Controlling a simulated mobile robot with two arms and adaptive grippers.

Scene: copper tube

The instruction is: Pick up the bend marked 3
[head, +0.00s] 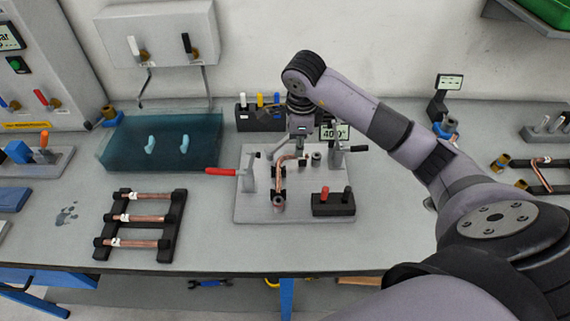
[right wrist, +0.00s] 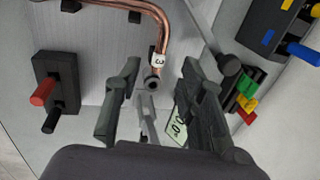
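The copper bend marked 3 (right wrist: 158,42) has a white tag with a 3 near its end. It also shows in the head view (head: 279,178), on the light grey fixture plate (head: 250,208). My right gripper (right wrist: 160,74) is open, with one finger on each side of the tube's tagged end. Gaps show between the tube and both fingers. In the head view my right gripper (head: 299,148) points down over the back of the plate. My left gripper is not in view.
A small angle display (head: 335,132) stands behind. A black rack (head: 126,238) with several tagged straight tubes lies left. A teal tray (head: 118,147) sits behind it.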

